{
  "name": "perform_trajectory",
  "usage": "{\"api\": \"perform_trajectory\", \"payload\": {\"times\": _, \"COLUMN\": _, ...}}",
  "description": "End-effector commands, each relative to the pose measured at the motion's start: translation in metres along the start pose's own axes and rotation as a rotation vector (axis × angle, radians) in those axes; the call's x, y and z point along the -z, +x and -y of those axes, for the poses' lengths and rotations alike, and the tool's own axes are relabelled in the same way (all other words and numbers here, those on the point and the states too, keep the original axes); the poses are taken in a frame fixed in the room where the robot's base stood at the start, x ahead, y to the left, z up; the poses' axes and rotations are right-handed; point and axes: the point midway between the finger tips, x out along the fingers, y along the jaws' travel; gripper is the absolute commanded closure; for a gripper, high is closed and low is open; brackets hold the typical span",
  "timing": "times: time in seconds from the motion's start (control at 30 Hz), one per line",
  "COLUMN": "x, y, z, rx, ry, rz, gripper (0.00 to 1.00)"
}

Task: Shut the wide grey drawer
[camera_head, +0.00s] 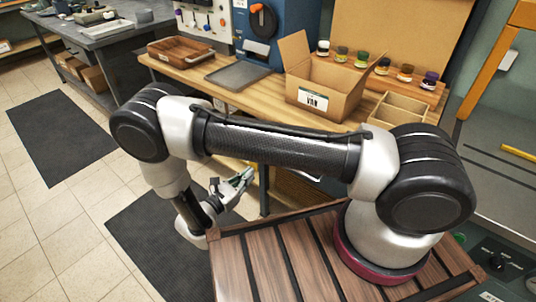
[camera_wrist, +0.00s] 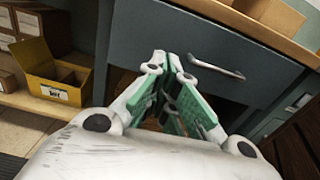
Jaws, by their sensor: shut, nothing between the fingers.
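The wide grey drawer's front (camera_wrist: 222,38) fills the upper middle of the wrist view, with a silver bar handle (camera_wrist: 215,69) across it. A wooden worktop edge runs above it. I cannot tell how far out the drawer stands. My gripper (camera_wrist: 167,58) has green-padded fingers brought together, with nothing held. Its tips overlap the drawer front in the picture, left of the handle; contact cannot be told. In the head view my gripper (camera_head: 244,178) is low, in front of the wooden workbench (camera_head: 205,80); my arm hides most of the bench front there.
In the wrist view a yellow box (camera_wrist: 50,75) sits on a low shelf at left. Dark mats (camera_head: 60,135) lie on the tiled floor.

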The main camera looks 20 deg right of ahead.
Motion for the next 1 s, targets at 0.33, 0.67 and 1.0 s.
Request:
{"api": "perform_trajectory", "payload": {"times": 0.33, "x": -0.001, "y": 0.037, "z": 0.001, "rx": 0.005, "ry": 0.033, "rz": 0.002, "gripper": 1.0}}
{"api": "perform_trajectory", "payload": {"times": 0.67, "x": 0.0, "y": 0.106, "z": 0.001, "rx": 0.006, "ry": 0.033, "rz": 0.0, "gripper": 1.0}}
{"api": "perform_trajectory", "payload": {"times": 1.0, "x": -0.001, "y": 0.139, "z": 0.0, "rx": 0.001, "ry": 0.033, "rz": 0.001, "gripper": 1.0}}
